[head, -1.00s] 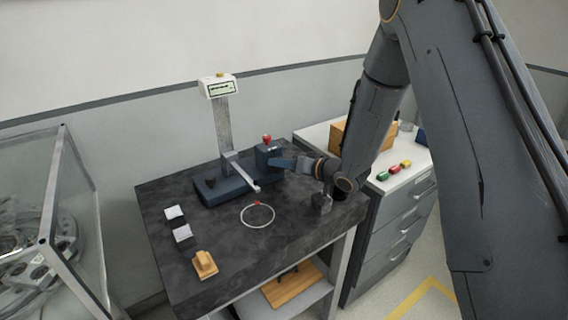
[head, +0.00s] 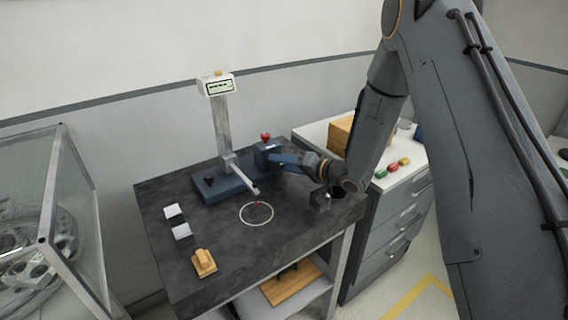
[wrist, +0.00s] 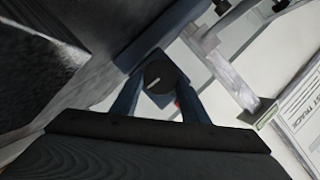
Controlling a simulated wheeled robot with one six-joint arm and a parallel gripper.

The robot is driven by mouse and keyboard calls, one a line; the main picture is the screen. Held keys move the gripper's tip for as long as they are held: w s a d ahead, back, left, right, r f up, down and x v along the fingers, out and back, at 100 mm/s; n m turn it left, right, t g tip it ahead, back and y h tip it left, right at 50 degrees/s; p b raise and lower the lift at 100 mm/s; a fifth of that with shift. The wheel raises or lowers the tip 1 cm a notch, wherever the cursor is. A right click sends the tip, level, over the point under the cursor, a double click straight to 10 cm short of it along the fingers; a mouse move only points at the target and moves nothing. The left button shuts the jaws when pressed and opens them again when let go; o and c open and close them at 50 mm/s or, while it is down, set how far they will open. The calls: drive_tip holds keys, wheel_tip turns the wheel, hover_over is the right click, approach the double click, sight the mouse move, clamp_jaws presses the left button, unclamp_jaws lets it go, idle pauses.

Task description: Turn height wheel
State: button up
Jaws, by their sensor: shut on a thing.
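The height gauge stands on the dark bench, with a blue base (head: 220,188), an upright grey column (head: 222,125), a white display head (head: 216,85) and a slim arm reaching forward. A blue block (head: 262,155) with a red knob (head: 265,137) rises at its right end. My gripper (head: 276,158) reaches this block from the right. In the wrist view, a round dark wheel (wrist: 161,76) with a pale mark sits between the two blue fingers of my gripper (wrist: 160,90), which are shut on it. In the head view my gripper hides the wheel.
A white ring (head: 257,214) lies on the bench (head: 225,245) below the gauge arm. Two black-and-white blocks (head: 181,231) and a wooden piece (head: 204,263) are at the left. A drawer cabinet (head: 400,205) stands to the right, a glass case (head: 50,200) to the left.

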drive_tip(key=shift+r, duration=0.1)
drive_tip(key=o, duration=1.1)
drive_tip(key=shift+a, duration=0.1)
drive_tip(key=shift+s+d, duration=0.25)
drive_tip(key=shift+d, duration=0.25)
drive_tip(key=b+v, duration=0.2)
drive_tip(key=v, duration=0.4)
drive_tip(key=shift+s+d+r, duration=0.15)
drive_tip(key=shift+s+d, duration=0.1)
